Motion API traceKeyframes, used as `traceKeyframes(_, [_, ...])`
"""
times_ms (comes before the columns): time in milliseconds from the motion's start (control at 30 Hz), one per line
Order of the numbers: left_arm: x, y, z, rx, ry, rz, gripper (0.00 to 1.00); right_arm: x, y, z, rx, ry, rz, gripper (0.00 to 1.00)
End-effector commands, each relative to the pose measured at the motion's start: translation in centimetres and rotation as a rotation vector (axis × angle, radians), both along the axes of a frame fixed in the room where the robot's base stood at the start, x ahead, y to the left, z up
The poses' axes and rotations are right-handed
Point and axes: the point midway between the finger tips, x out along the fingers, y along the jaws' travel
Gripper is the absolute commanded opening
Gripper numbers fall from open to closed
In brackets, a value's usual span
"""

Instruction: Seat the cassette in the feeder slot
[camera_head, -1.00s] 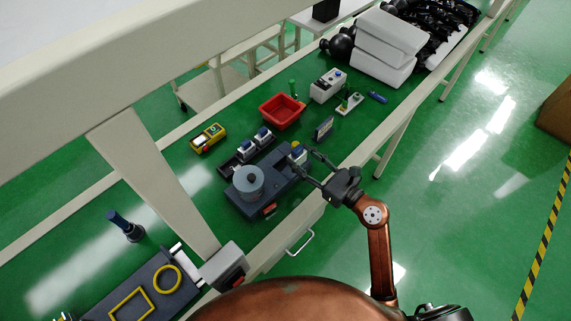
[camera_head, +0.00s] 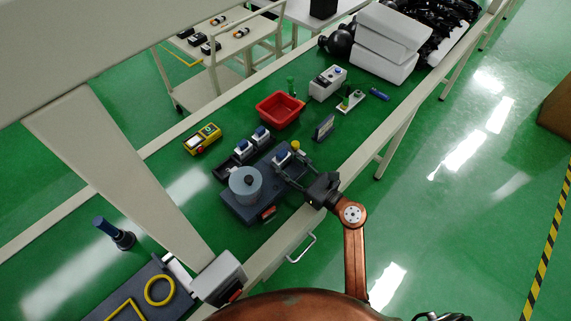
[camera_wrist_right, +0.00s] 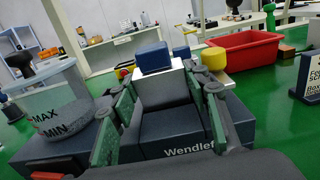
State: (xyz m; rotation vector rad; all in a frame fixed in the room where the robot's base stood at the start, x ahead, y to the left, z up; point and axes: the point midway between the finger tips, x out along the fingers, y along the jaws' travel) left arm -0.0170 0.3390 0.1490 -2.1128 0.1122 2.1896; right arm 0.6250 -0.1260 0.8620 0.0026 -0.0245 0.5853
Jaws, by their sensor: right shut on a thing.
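The cassette (camera_head: 282,157), a pale grey block with a blue top, is at the feeder's far right part. The right wrist view shows its pale body and blue top (camera_wrist_right: 153,59) upright between the green finger pads. My right gripper (camera_head: 293,168) is shut on it from the near right side. The dark blue-grey feeder (camera_head: 240,209) has a round grey canister on its left part. The slot is hidden, so I cannot tell how deep the cassette sits. My left gripper is out of view.
A rack with two similar blue-topped cassettes (camera_head: 261,135) stands just behind the feeder. A yellow knob (camera_head: 295,146) is close by the held cassette. A red bin (camera_head: 278,110), a yellow box (camera_head: 203,138) and a small upright sign (camera_head: 324,128) stand around on the green bench.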

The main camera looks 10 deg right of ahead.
Motion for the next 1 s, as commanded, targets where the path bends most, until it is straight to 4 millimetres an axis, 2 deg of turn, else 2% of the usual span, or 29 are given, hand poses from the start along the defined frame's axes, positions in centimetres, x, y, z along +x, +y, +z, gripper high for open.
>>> traceKeyframes(33, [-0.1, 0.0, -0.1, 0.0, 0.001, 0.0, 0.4, -0.1, -0.1, -2.0, -0.017, 0.034, 0.002, 0.0])
traceKeyframes(67, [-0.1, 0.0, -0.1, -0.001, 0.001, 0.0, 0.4, -0.1, -0.1, -2.1, -0.017, 0.034, 0.002, 0.0])
traceKeyframes(100, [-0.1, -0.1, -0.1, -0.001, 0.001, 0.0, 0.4, -0.1, -0.1, -2.1, -0.017, 0.035, 0.002, 0.45])
traceKeyframes(167, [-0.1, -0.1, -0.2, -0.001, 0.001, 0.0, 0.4, -0.1, -0.1, -2.1, -0.017, 0.034, 0.001, 0.49])
traceKeyframes(633, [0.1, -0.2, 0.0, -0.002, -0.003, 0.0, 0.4, -0.6, -0.5, -1.4, -0.012, 0.025, -0.001, 0.5])
traceKeyframes(767, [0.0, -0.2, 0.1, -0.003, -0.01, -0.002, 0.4, -2.2, -1.5, -1.3, -0.015, 0.024, -0.001, 0.5])
traceKeyframes(1000, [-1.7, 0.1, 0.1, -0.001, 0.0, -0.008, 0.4, -6.4, -4.3, -1.3, -0.014, 0.024, -0.001, 0.5])
